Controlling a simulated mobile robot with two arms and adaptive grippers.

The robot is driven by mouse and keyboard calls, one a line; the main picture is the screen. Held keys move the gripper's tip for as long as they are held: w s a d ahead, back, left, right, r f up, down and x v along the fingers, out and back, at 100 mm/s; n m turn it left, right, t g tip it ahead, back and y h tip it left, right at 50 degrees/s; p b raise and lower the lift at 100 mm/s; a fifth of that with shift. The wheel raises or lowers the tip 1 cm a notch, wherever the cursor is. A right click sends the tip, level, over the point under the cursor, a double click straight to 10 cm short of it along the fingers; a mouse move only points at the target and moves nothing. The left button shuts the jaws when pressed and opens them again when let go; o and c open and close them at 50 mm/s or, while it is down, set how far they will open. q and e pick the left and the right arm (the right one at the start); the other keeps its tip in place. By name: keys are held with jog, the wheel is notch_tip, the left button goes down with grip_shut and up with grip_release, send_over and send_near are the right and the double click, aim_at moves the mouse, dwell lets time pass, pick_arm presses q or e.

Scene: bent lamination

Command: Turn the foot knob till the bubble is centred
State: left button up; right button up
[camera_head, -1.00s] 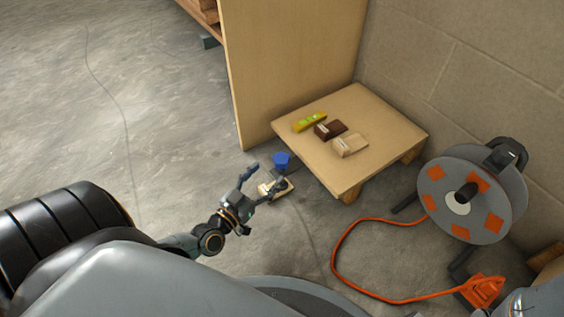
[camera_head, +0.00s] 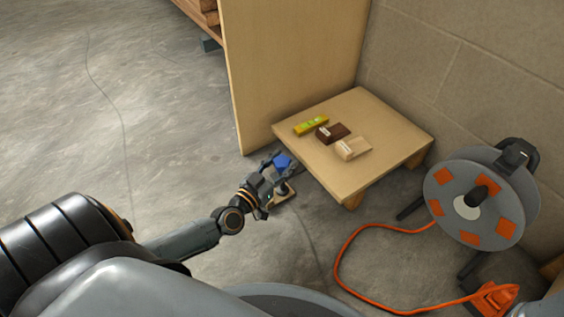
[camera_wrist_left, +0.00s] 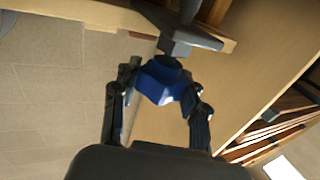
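The blue foot knob (camera_head: 282,161) sits low by the near left edge of the low wooden table (camera_head: 385,165). My left gripper (camera_head: 277,169) reaches it from the front left. In the left wrist view the knob (camera_wrist_left: 163,82) lies between the two fingers (camera_wrist_left: 160,88), which close in on both its sides with little or no gap. A yellow-green bar (camera_head: 311,126), which looks like a spirit level, lies on the tabletop. Its bubble is too small to make out. My right gripper is out of view.
A dark brown block (camera_head: 332,132) and a pale block (camera_head: 353,148) lie on the table. A tall wooden panel (camera_head: 290,70) stands behind it. A cable reel (camera_head: 478,200) with an orange cable (camera_head: 345,262) stands at right. The floor at left is clear.

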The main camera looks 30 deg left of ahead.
pick_arm(q)
jog(key=c, duration=0.3)
jog(key=shift+h, duration=0.3)
jog(key=m+g+h, duration=0.1)
jog(key=m+h, duration=0.2)
jog(key=h, duration=0.1)
jog(key=m+g+h, duration=0.1)
jog(key=m+h, duration=0.1)
jog(key=h, duration=0.1)
jog(key=shift+w+a+m+h, duration=0.1)
jog(key=shift+a+m+h, duration=0.1)
jog(key=shift+m+h, duration=0.2)
jog(key=m+g+h, duration=0.3)
jog(key=g+h, duration=0.1)
jog(key=shift+d+m+h, duration=0.1)
jog(key=shift+m+h, duration=0.3)
jog(key=shift+f+m+g+h+b, duration=0.15)
jog(key=shift+m+g+h+b, duration=0.2)
jog(key=shift+m+g+h, duration=0.7)
jog(key=shift+s+f+g, duration=0.1)
jog(key=shift+s+g, duration=0.1)
jog(key=shift+g, duration=0.55)
jog(key=o, duration=1.1)
jog(key=shift+d, duration=0.1)
jog(key=shift+o, duration=0.3)
jog(key=shift+w+m, duration=0.1)
jog(key=shift+m, duration=0.15)
